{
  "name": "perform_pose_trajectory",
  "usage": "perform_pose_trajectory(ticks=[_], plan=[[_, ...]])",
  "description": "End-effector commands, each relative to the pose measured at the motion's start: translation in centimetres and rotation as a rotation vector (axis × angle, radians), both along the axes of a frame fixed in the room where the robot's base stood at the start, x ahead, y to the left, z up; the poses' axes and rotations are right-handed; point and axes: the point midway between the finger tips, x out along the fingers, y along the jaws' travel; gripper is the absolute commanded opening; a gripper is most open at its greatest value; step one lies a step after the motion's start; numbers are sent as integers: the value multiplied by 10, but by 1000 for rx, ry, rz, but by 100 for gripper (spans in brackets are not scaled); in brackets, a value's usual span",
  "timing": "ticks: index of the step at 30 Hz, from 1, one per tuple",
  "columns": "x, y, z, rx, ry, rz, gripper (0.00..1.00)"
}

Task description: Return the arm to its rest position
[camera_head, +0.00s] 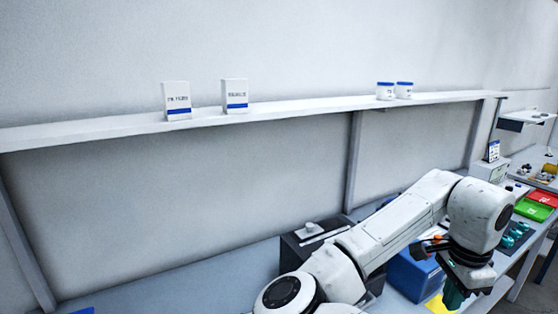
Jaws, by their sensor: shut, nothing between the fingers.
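My white jointed arm reaches from the bottom middle of the head view up and to the right, then bends down. My gripper (455,291) hangs at its end at the lower right, pointing down over the bench. It looks shut and empty, and dark teal shows at its tip. A yellow patch (436,305) lies below and to the left of it in the picture. The gap between the gripper and the bench is hard to judge.
A blue bin (413,275) stands left of my gripper, and a dark box (294,258) stands behind my arm. Red (543,198) and green (533,210) trays lie at the right. A wall shelf (300,108) holds two cartons and two jars. The bench at left is mostly clear.

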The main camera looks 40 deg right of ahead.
Motion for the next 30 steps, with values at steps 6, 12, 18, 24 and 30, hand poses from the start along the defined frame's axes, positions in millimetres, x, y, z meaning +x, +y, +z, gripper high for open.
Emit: perform_pose_trajectory(ticks=[6, 12, 18, 24, 30], plan=[[-5, -14, -1, -95, 36, 63, 0], [-4, -29, -2, -214, 83, 173, 0], [8, -44, -7, -382, 161, 401, 0], [39, -37, -28, -510, 239, 744, 0], [71, -1, -75, -544, 285, 1132, 0]])
